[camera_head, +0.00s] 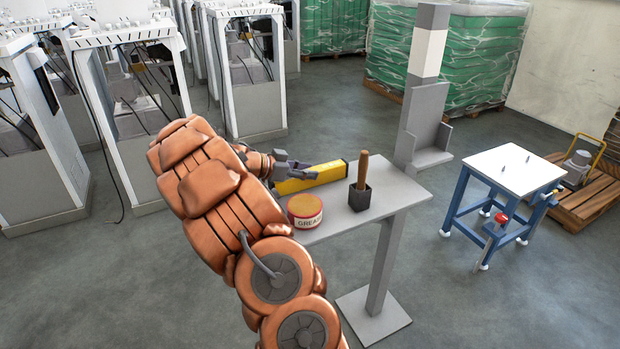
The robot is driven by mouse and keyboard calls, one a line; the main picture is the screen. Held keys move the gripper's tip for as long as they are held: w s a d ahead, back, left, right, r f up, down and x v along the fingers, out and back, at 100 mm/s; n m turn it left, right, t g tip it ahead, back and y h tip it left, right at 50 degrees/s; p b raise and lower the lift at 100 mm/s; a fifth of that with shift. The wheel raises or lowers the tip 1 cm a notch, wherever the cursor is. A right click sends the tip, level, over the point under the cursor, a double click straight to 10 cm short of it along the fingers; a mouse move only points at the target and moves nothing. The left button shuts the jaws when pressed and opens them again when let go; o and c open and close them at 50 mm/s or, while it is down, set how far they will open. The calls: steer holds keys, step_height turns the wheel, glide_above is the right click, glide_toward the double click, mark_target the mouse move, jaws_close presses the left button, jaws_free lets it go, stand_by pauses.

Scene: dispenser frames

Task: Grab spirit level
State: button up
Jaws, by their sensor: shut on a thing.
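The yellow spirit level (318,176) is a long bar above the far left part of the small grey table (393,202). I cannot tell whether the level still touches the tabletop. My orange arm comes up from the bottom of the view and hides the table's left part.
A grey post (420,90) rises behind the table. A white-topped blue stand (515,170) is at right. White dispenser frames (130,110) line the left.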

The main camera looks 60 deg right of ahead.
jaws_close()
steer(key=shift+r, duration=0.15)
